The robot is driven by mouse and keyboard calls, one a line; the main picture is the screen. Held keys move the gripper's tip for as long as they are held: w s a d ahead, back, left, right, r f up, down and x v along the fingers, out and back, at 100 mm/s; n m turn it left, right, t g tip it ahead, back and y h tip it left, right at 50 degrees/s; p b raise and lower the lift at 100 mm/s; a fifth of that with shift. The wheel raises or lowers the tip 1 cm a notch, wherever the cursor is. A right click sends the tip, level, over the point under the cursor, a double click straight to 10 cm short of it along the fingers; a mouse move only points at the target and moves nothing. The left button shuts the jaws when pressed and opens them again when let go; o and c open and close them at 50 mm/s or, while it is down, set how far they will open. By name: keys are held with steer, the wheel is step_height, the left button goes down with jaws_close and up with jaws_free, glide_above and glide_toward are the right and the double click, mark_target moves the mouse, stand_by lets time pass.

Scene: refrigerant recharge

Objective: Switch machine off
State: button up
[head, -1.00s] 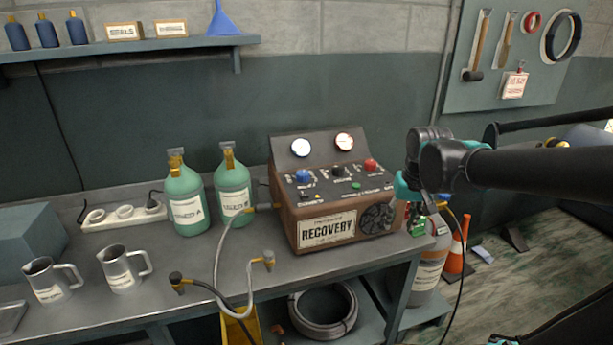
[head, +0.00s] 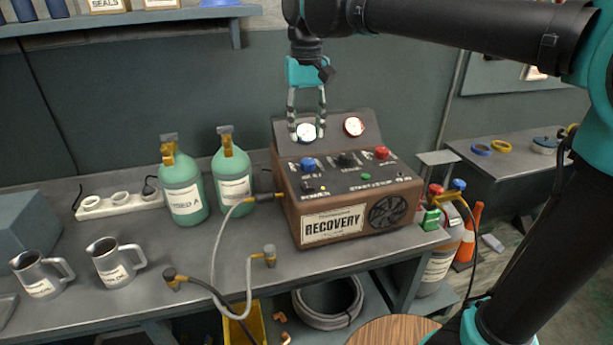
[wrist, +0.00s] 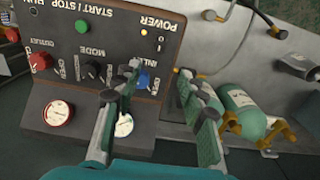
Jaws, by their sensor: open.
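The recovery machine (head: 335,225) is a brown box with a dark sloped top, standing on the grey bench. Its panel holds a blue knob (head: 308,165), a black mode knob (head: 346,160), a red knob (head: 382,153), a green start/stop button (head: 367,176) and a small power switch (head: 323,187) at the front left. The power switch also shows in the wrist view (wrist: 144,32), with a small lit yellow spot beside it. My gripper (head: 307,132) is open and empty, pointing down above the machine's left gauge. Its fingers hide part of that gauge and, in the wrist view, lie beside the blue knob.
Two green bottles (head: 184,190) (head: 232,174) stand left of the machine. A hose (head: 222,235) runs from its left side over the bench. Two metal jugs (head: 112,262) (head: 40,275) stand at the left. Gas cylinders (head: 441,250) stand at the right.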

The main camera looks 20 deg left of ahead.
mark_target(307, 184)
step_height(307, 184, down, 14)
stand_by(0.4)
steer(key=shift+c, duration=0.2)
